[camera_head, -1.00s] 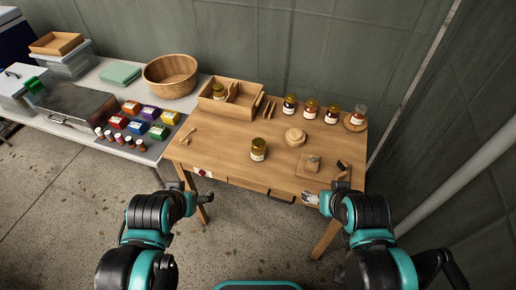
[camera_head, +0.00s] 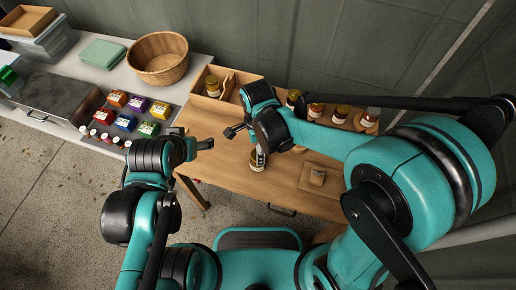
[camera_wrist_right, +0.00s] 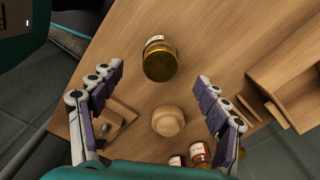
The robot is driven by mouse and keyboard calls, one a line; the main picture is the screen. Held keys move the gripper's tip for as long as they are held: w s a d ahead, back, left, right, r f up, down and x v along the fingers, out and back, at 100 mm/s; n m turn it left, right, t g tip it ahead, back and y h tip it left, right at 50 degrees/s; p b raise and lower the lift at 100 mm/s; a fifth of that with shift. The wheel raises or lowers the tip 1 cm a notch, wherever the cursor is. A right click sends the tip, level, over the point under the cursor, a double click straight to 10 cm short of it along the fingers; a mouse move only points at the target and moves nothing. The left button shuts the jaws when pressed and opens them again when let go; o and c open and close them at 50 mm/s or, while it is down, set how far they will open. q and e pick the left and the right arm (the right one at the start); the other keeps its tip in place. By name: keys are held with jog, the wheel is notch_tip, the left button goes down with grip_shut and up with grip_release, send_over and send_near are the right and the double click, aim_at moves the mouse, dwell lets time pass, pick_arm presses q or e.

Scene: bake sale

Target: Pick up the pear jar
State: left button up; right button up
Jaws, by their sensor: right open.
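A jar with a gold lid (camera_head: 257,158) stands upright near the front of the wooden table; its label is too small to read, so I cannot confirm it is pear. In the right wrist view the jar (camera_wrist_right: 160,62) appears lid toward the camera, between and just beyond the fingertips, touching neither. My right gripper (camera_wrist_right: 158,78) is open and empty above the table. In the head view the right gripper (camera_head: 234,130) is left of the jar and partly hidden by its wrist. My left gripper (camera_head: 207,144) hangs near the table's left edge; its jaws are too small to judge.
A round wooden piece (camera_wrist_right: 168,120) lies near the jar. A row of jars (camera_head: 316,111) stands at the back, partly hidden by my right arm. A wooden crate (camera_wrist_right: 285,82) is at the back left of the table. A board with a block (camera_head: 316,178) lies at front right.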

notch_tip(320, 180, down, 2)
jog(key=shift+s+f+b, duration=0.1)
jog(key=shift+b, duration=0.35)
jog(key=f+b, duration=0.1)
jog(key=f, duration=0.1)
jog(key=f+b, duration=0.2)
jog(key=f, duration=0.1)
jog(key=shift+w+d+f, duration=0.15)
jog(key=shift+w, duration=0.05)
jog(key=shift+c, duration=0.6)
jog(key=c, duration=1.4)
